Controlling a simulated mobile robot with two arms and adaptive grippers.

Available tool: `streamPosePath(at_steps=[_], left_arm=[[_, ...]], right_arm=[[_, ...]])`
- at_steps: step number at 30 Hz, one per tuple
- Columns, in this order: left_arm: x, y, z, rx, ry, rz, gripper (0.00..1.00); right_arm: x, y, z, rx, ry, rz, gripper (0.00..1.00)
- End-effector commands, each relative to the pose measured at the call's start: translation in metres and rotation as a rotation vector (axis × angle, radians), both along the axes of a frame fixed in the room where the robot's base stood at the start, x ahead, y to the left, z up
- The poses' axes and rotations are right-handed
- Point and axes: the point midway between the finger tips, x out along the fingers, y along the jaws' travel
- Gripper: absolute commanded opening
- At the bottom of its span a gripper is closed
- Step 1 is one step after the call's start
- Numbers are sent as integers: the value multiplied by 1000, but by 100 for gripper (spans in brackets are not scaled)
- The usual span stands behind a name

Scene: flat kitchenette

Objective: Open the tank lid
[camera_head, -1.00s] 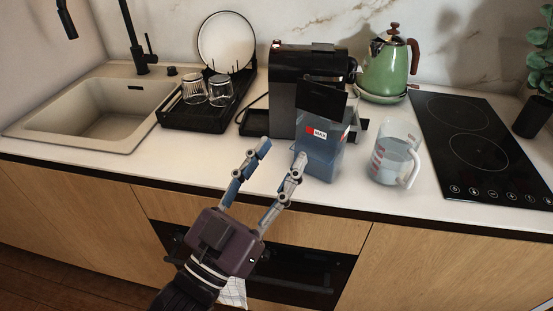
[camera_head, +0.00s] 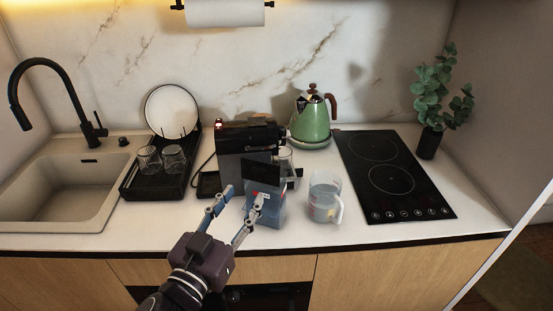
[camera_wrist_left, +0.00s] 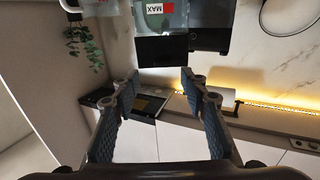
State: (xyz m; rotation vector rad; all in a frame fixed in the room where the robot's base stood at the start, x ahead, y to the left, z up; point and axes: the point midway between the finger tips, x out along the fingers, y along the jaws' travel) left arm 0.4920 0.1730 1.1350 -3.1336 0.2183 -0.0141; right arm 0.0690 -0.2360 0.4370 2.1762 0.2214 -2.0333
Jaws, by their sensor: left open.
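The tank (camera_head: 268,209) is a clear, bluish container with a red-and-white MAX label, standing on the counter in front of the black coffee machine (camera_head: 240,139). Its black lid (camera_head: 262,173) is raised and tilted above the tank's top. In the left wrist view, which is upside down, the tank (camera_wrist_left: 155,20) and the lid (camera_wrist_left: 162,50) show at the top, beyond the fingertips. My left gripper (camera_head: 242,198) is open and empty, just left of and in front of the tank; it also shows in the wrist view (camera_wrist_left: 160,78). My right gripper is not in view.
A measuring jug with water (camera_head: 323,208) stands right of the tank. A green kettle (camera_head: 311,121) is behind, and a black hob (camera_head: 400,185) is to the right. A dish rack (camera_head: 150,187) with glasses and a sink (camera_head: 65,190) lie left. The counter's front edge is clear.

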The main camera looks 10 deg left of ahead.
Motion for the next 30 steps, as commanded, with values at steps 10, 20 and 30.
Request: streamPosePath(at_steps=[10, 20, 30], left_arm=[[24, 7, 8, 2, 6, 28, 41], [69, 2, 7, 1, 7, 27, 41], [80, 0, 5, 0, 7, 25, 41]], right_arm=[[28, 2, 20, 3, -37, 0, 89], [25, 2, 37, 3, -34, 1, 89], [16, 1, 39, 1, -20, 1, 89]])
